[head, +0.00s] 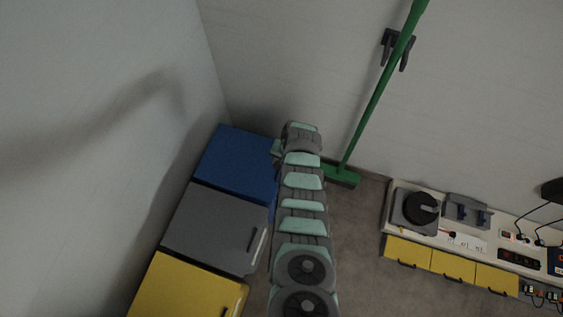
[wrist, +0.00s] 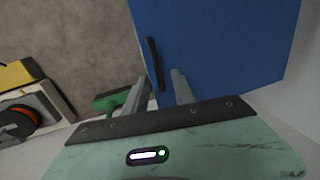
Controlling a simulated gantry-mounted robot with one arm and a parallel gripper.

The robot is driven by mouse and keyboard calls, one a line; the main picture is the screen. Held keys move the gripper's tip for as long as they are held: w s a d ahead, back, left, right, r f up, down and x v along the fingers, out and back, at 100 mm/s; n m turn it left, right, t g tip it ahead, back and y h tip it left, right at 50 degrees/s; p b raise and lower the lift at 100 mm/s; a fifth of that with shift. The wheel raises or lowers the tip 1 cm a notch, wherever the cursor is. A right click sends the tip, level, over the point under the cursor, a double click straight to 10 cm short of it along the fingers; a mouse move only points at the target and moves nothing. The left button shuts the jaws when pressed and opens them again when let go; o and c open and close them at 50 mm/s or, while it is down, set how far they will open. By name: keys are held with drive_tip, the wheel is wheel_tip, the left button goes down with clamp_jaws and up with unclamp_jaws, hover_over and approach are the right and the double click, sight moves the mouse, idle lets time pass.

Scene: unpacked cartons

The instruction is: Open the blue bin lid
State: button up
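The blue bin (head: 235,160) stands at the far end of a row of bins by the left wall, its lid shut. In the wrist view the blue lid (wrist: 220,45) fills the upper right, with a dark bar handle (wrist: 154,60) near its left edge. My gripper (wrist: 160,78) is open, with its two grey fingers apart and the handle appearing between them in the picture. I cannot tell whether a finger touches the handle. In the head view my gripper is mostly hidden by my arm, beside the blue bin's right edge.
A grey bin (head: 213,228) and a yellow bin (head: 185,290) stand in front of the blue one. A green broom (head: 375,105) leans at the back wall, right of my arm. A low workbench (head: 430,256) with yellow drawers is at the right, with bare floor (head: 358,240) between.

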drive_tip(key=shift+c, duration=0.2)
clamp_jaws()
idle(1.1)
